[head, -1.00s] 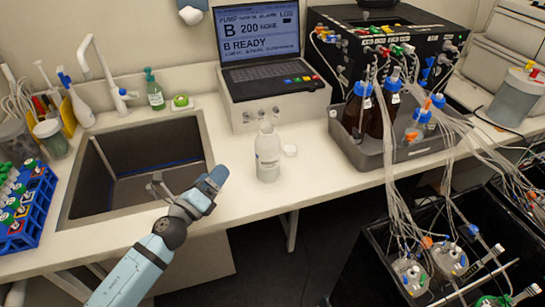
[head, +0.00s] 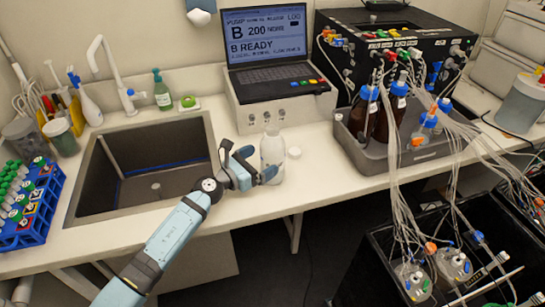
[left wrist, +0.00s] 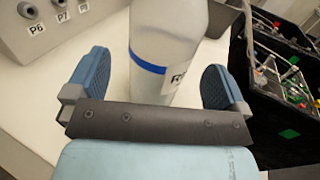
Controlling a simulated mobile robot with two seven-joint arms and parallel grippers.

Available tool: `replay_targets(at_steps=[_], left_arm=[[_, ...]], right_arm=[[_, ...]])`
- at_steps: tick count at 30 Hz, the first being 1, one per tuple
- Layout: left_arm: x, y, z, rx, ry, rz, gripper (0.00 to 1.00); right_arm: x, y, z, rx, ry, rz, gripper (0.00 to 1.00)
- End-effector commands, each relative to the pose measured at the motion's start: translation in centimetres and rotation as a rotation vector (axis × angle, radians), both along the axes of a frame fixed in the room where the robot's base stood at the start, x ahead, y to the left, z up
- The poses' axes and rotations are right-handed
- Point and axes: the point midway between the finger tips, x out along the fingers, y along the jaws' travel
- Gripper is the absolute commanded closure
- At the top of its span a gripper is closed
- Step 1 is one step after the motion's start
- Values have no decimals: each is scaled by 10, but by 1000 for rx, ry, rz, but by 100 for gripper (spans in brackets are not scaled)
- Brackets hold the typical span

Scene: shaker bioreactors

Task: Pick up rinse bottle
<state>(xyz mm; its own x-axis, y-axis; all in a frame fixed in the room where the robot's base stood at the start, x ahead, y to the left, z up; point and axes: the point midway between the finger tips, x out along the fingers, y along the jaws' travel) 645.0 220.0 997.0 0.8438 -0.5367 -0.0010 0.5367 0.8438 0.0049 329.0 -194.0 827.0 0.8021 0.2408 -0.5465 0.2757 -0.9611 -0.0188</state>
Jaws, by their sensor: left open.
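The rinse bottle (head: 272,148) is a translucent white bottle standing upright on the counter, right of the sink. In the left wrist view the bottle (left wrist: 167,45) shows a blue band and part of a label. My left gripper (head: 262,167) is at the bottle's lower front in the head view. In the left wrist view the left gripper (left wrist: 158,88) is open, with one blue finger on each side of the bottle. Gaps show between the fingers and the bottle. The bottle's lower part is partly hidden by the gripper. My right gripper is not in view.
A white cap (head: 294,152) lies just right of the bottle. The pump unit with a laptop (head: 285,113) stands behind it. A grey tray (head: 372,159) with brown bottles and tubing stands to the right. The sink (head: 92,205) is to the left.

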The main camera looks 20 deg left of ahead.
Motion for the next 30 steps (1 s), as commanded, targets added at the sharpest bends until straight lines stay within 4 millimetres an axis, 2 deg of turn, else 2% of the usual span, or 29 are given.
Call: replay_targets(at_steps=[9,18,20,25,30], left_arm=[[36,-25,-8,-3,-1,1,0],[40,-28,-9,-2,0,0,0],[40,-28,-9,-2,0,0,12],[40,-28,-9,-2,0,0,51],[40,-28,-8,-2,-1,0,53]], right_arm=[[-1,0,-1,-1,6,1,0],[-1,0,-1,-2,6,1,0],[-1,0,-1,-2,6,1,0],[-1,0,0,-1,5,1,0],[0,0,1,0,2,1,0]])
